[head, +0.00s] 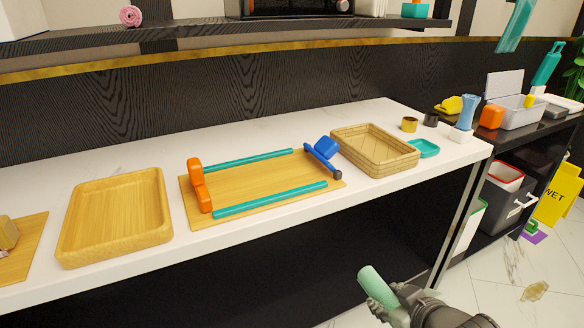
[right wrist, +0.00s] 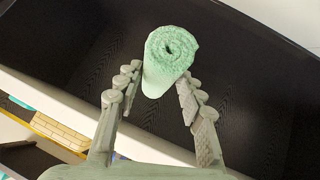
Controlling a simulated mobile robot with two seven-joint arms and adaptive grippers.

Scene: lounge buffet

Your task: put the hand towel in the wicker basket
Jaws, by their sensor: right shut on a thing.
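The hand towel is a mint-green roll (head: 377,285), held in front of the counter and below its top. My right gripper (head: 388,308) is shut on it. In the right wrist view the towel's spiral end (right wrist: 170,52) shows between the two fingers (right wrist: 158,92). The wicker basket (head: 375,150) is a shallow tan rectangular one on the right part of the white counter, and looks empty. It is beyond the gripper, up in the picture. A tan slatted surface, probably this basket (right wrist: 62,132), shows at the left of the right wrist view. My left gripper is not in view.
Left of the basket is a wooden board (head: 260,185) with teal rails and orange and blue parts. A wooden tray (head: 70,225) stands farther left. A teal dish (head: 426,148) and small cups (head: 409,125) are close to the basket's right. The counter's front edge (head: 300,208) lies between gripper and basket.

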